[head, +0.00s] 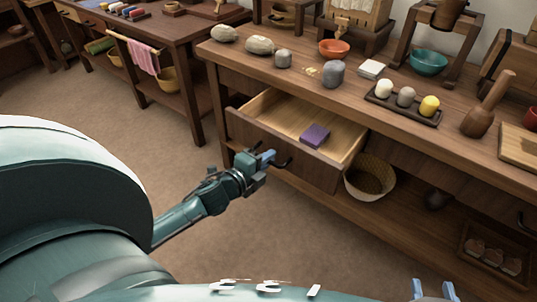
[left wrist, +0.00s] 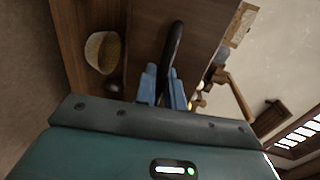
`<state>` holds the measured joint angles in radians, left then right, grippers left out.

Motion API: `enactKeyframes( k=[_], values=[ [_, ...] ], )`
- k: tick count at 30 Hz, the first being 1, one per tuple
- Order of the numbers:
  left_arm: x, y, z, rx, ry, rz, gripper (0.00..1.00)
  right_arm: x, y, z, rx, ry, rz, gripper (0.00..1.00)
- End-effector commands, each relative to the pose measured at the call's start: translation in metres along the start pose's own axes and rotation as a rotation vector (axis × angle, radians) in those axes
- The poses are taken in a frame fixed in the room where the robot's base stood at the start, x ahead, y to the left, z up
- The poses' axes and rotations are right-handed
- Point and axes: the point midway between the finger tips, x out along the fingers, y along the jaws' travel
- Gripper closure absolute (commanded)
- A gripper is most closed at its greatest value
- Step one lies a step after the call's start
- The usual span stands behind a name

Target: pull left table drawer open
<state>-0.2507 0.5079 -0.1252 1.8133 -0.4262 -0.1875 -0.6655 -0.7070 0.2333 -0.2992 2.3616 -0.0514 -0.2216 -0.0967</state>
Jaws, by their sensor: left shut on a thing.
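The left table drawer (head: 282,148) stands open from the long wooden table, its pale inside showing. A purple block (head: 315,136) lies in it. My left gripper (head: 268,158) is at the drawer's front, shut on its dark bar handle (head: 285,163). In the left wrist view the handle (left wrist: 174,45) stands between the two blue fingers (left wrist: 163,88). My right gripper (head: 433,290) shows at the bottom edge of the head view, its two blue fingers apart with nothing seen between them.
A wicker basket (head: 370,177) stands on the lower shelf just right of the open drawer. Stones, bowls and a dark tray (head: 402,110) with three small pots are on the tabletop (head: 300,75). The floor (head: 120,110) left of the drawer is clear.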

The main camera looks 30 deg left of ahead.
Motion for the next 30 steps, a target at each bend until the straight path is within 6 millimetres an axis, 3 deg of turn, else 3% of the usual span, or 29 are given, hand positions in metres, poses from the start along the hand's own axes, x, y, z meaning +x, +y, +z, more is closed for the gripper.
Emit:
enactKeyframes(
  k=[14,15,19,30],
  values=[
    [-0.002,0.0005,-0.0005,0.0,0.001,-0.001,1.0,-0.0004,0.0002,0.0005,0.004,-0.01,-0.001,0.64],
    [-0.002,0.0005,-0.0005,0.0,0.001,-0.001,0.86,-0.0004,0.0002,0.0005,0.004,-0.01,-0.001,0.64],
    [-0.0019,0.0004,-0.0004,0.0,0.001,-0.001,0.76,-0.0004,0.0002,0.0004,0.004,-0.01,0.0,0.64],
    [-0.01,0.0003,-0.0005,-0.001,0.001,0.001,0.75,-0.0009,0.0003,-0.0014,0.005,-0.014,-0.002,0.64]
  ],
)
